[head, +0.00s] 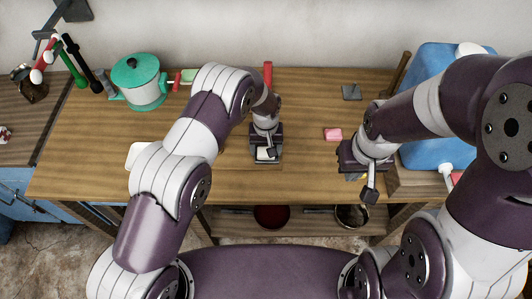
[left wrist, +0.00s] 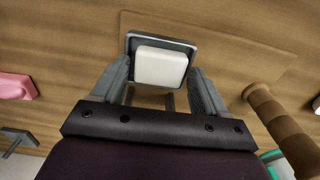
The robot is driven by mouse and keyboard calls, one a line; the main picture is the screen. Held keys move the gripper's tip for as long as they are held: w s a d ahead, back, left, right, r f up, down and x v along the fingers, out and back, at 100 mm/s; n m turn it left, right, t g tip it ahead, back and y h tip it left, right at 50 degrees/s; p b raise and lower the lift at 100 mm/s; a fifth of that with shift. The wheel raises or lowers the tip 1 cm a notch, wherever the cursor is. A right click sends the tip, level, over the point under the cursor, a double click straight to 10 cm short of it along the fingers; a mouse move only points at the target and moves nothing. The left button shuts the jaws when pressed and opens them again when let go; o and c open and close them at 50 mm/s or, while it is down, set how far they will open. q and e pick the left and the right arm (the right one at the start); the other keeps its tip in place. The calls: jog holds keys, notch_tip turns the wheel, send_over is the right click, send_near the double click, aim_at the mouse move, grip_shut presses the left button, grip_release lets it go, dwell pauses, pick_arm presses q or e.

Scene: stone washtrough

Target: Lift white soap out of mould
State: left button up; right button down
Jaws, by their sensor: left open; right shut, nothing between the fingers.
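The white soap (left wrist: 160,66) is a pale block sitting in a dark grey square mould (left wrist: 132,43) on the wooden table. In the head view the soap (head: 263,154) shows only partly beneath my left gripper (head: 266,156). My left gripper is open, pointing down, with one finger on each side in the left wrist view (left wrist: 160,85). The soap lies between and beyond the fingers there; I cannot tell whether they touch it. My right gripper (head: 361,166) is shut and empty near the table's right front.
A pink soap (head: 333,134) and a dark grey square piece (head: 351,92) lie right of the mould. A teal pot (head: 140,88) stands back left. A blue basin (head: 430,62) is at the right, partly behind my arm. The table's left middle is largely clear.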

pick_arm(q)
jog(key=shift+r, duration=0.1)
jog(key=c, duration=0.6)
notch_tip(320, 180, up, 9)
jog(key=p, duration=0.5)
jog(key=shift+p, duration=0.35)
